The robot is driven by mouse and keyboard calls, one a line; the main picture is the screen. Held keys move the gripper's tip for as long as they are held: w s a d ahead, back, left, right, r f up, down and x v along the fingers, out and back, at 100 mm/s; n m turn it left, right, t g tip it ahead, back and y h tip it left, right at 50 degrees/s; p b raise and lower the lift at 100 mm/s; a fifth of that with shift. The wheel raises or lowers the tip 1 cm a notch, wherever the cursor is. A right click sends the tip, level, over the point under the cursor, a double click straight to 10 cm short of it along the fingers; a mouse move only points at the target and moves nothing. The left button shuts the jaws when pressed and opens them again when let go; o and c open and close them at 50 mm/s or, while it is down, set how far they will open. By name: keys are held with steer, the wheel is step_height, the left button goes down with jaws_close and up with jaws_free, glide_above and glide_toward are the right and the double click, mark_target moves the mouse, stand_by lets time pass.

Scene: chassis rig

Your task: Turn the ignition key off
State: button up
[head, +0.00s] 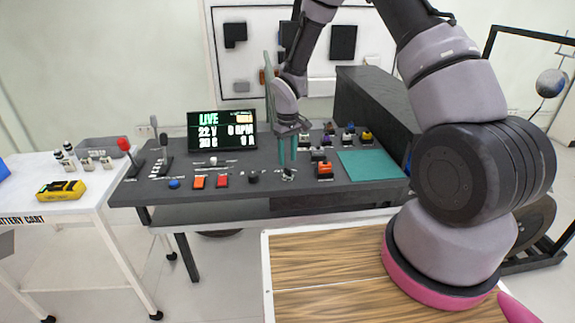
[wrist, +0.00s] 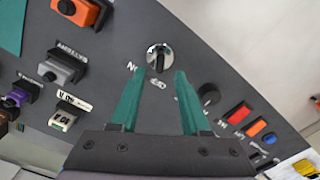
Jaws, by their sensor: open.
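The ignition key (wrist: 158,58) is a dark key in a round silver lock on the dark grey console (wrist: 225,75). In the wrist view its bow points roughly up and down the picture, with partly hidden white lettering below it. In the head view the key (head: 288,175) is small, near the console's front edge. My gripper (wrist: 159,72) is open, its two green fingers apart on either side of the key's line, and nothing is held. In the head view my gripper (head: 288,160) points down just above the key. I cannot tell whether the fingers reach around it.
A screen (head: 222,130) reads LIVE, 22 V and 0 RPM. A black knob (head: 253,178), a red button (head: 222,182) and an orange button (head: 198,182) lie left of the key. An orange connector (head: 324,170) and a teal mat (head: 372,165) lie right.

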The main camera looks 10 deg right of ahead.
mark_target(287, 169)
step_height(287, 169, up, 7)
steer(key=shift+f, duration=0.15)
